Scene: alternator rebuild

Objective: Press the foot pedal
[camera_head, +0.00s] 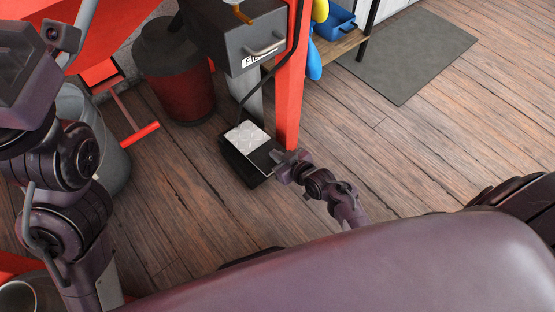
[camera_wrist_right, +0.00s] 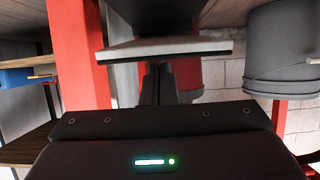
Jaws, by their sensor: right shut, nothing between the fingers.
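The foot pedal (camera_head: 247,136) is a light metal tread plate on a black base, standing on the floor beside a red post. My right gripper (camera_head: 277,157) is at the right edge of the pedal, shut and empty. In the right wrist view, which looks upside down, the pedal plate (camera_wrist_right: 170,49) shows edge-on. The shut right fingers (camera_wrist_right: 157,84) reach toward the plate and overlap its line of sight; I cannot tell if they touch it. My left arm rises at the left of the head view, but its fingers do not show.
The red post (camera_head: 292,85) stands right behind the pedal, with a grey drawer box (camera_head: 230,40) above. A dark red bin (camera_head: 175,80) and a grey bucket (camera_head: 112,150) stand to the left. A grey mat (camera_head: 410,55) lies at upper right. The wooden floor to the right is clear.

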